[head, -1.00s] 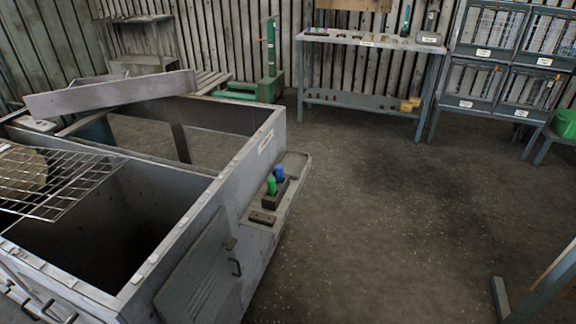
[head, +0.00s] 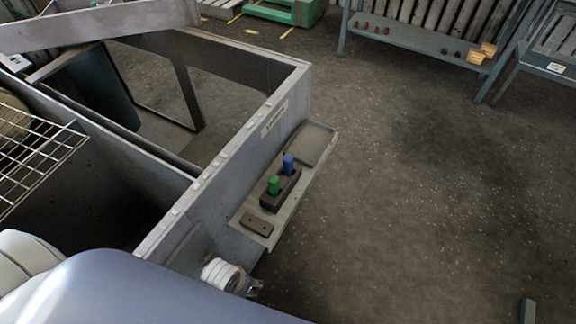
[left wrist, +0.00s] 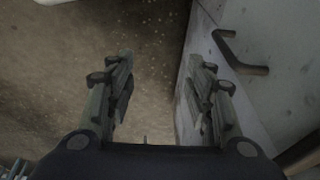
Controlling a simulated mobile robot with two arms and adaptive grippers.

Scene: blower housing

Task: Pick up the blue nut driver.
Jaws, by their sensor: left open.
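The blue nut driver (head: 288,164) stands upright in a dark holder block (head: 280,190), on the side shelf of the grey housing. A green driver (head: 273,184) stands beside it in the same block. Only their coloured handles show. My left gripper (head: 252,288) is low in the head view, beside the housing wall and nearer than the shelf, apart from the drivers. In the left wrist view my left gripper (left wrist: 160,100) is open, with nothing between its fingers. The drivers are out of that view. My right gripper is not seen.
The shelf (head: 300,192) also bears a flat dark block (head: 256,222) and a shallow tray (head: 311,143). The grey housing (head: 230,165) fills the left. A dark door handle (left wrist: 240,58) is close to the left gripper.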

